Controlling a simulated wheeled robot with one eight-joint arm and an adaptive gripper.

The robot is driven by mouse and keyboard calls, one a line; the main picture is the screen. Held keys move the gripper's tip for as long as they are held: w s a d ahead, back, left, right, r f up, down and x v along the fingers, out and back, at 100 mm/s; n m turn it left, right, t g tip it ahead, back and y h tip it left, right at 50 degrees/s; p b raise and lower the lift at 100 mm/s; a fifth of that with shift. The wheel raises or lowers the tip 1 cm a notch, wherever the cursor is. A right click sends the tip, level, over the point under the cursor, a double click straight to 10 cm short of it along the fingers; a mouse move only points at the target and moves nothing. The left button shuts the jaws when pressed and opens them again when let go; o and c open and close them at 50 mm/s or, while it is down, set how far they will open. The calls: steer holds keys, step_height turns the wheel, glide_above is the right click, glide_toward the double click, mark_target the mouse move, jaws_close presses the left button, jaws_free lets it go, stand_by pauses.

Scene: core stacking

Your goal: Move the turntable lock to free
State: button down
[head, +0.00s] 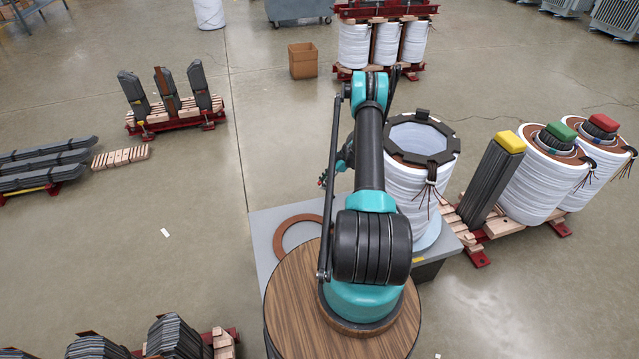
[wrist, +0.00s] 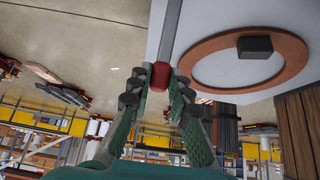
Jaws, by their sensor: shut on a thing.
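In the wrist view, my gripper (wrist: 160,80) is shut on a red knob (wrist: 159,73) at the end of a flat grey lever (wrist: 171,28). The fingers press on the knob from both sides. I take this lever to be the turntable lock; no marking for free or locked can be read. In the head view my arm hides most of the lever area. A white wound coil (head: 405,195) with a black octagonal top ring (head: 420,118) stands upright on a pale round base (head: 432,238), seemingly the turntable, on a grey platform (head: 262,222).
A brown ring (head: 280,232) lies flat on the platform; in the wrist view a black block (wrist: 255,45) shows at its edge. A yellow-capped core leg (head: 490,180) and two capped coils (head: 545,175) stand close on the right. Floor left of the platform is clear.

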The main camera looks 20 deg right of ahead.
steer(key=c, duration=1.4)
jaws_free()
step_height(320, 180, up, 10)
